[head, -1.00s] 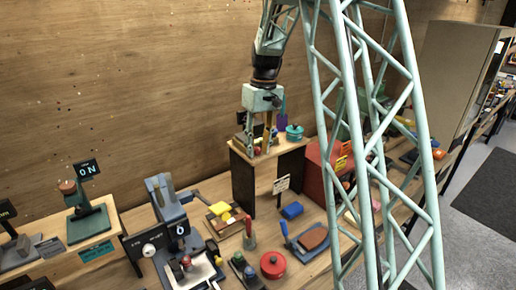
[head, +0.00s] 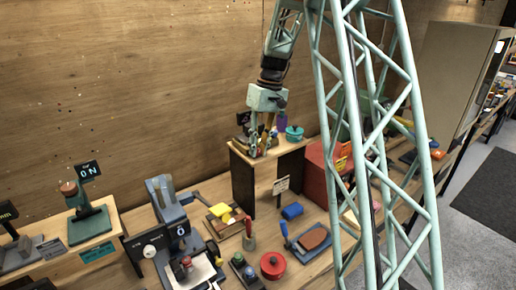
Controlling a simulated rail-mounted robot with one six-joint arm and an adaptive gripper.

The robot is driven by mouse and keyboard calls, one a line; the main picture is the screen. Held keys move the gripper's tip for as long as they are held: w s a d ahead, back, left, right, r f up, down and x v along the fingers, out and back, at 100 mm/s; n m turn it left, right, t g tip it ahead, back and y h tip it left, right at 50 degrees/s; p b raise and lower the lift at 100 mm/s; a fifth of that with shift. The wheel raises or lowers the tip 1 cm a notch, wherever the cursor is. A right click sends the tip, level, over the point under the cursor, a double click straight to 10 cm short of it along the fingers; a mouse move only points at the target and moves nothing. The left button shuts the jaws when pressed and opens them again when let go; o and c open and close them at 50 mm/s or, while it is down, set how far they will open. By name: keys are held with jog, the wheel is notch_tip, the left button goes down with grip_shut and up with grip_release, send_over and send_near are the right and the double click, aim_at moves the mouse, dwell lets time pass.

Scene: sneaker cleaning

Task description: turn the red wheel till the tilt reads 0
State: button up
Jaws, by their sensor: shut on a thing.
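My gripper (head: 262,153) points down over the top of the wooden stand (head: 287,147), its fingers closed around a small red thing low on the stand top. This red thing (head: 254,153) appears to be the red wheel; it is mostly hidden by the fingers. A small black sign (head: 243,118) stands just left behind the gripper; its marks are too small to read, so I cannot tell the tilt value. Another display (head: 180,230) on the grey machine at the front shows 0; I cannot tell that it belongs to the wheel.
A teal lidded pot (head: 294,133) and a purple item (head: 282,121) stand close right of my gripper. A red box (head: 322,170) stands right of the stand.

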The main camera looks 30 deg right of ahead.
jog(key=o, duration=0.9)
jog(key=shift+c, duration=0.2)
jog(key=shift+r, duration=0.1)
notch_tip(320, 180, up, 12)
jog(key=d, duration=0.2)
jog(key=shift+d+f, duration=0.15)
jog(key=shift+f, duration=0.05)
jog(key=shift+w, duration=0.1)
